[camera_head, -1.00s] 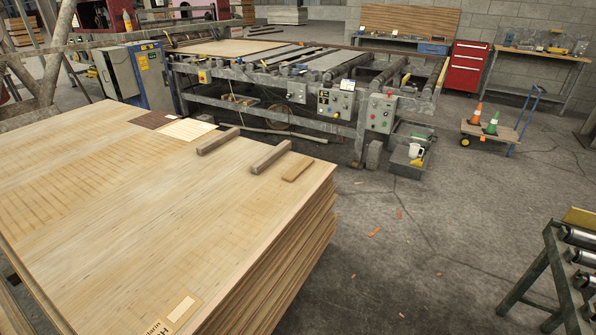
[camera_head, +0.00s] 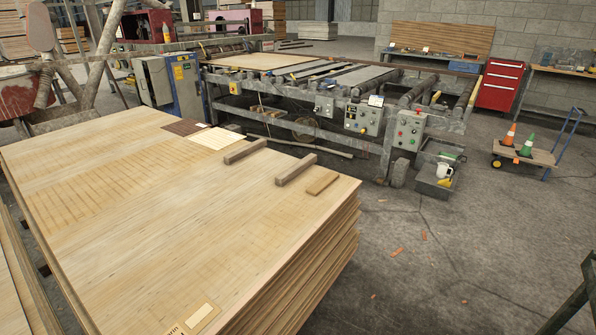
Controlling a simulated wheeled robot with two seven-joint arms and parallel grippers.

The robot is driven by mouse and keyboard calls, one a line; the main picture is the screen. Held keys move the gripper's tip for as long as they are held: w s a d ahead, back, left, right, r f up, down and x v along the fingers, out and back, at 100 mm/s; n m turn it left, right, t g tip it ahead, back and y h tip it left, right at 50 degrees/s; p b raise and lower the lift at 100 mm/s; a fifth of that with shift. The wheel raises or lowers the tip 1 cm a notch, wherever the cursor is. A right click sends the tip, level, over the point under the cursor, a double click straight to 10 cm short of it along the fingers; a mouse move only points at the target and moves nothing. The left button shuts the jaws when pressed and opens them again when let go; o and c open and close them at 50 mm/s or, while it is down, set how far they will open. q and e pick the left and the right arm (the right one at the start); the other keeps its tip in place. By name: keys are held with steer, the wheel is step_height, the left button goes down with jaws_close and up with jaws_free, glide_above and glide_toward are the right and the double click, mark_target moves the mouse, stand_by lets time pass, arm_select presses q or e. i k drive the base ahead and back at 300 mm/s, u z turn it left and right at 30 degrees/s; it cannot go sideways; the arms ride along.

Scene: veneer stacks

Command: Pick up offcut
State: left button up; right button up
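A small flat light-brown wood piece (camera_head: 322,183), which looks like the offcut, lies on top of a large veneer stack (camera_head: 130,230) near its right corner. Two longer grey-brown wooden bars lie to its left: the nearer bar (camera_head: 296,169) and the farther bar (camera_head: 245,152). A dark brown sheet (camera_head: 185,127) and a pale slatted sheet (camera_head: 216,138) lie near the stack's back edge. Neither of my grippers shows in the head view.
A roller machine (camera_head: 320,105) stands behind the stack. A grey bin with a white cup (camera_head: 444,170) is on the floor beside it. A cart (camera_head: 530,155) with two cones stands at the right. Open concrete floor (camera_head: 470,235) lies right of the stack.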

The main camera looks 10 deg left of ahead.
mark_target(318, 187)
steer(key=z, duration=1.05)
steer(key=i, duration=1.45)
steer(key=u, duration=1.15)
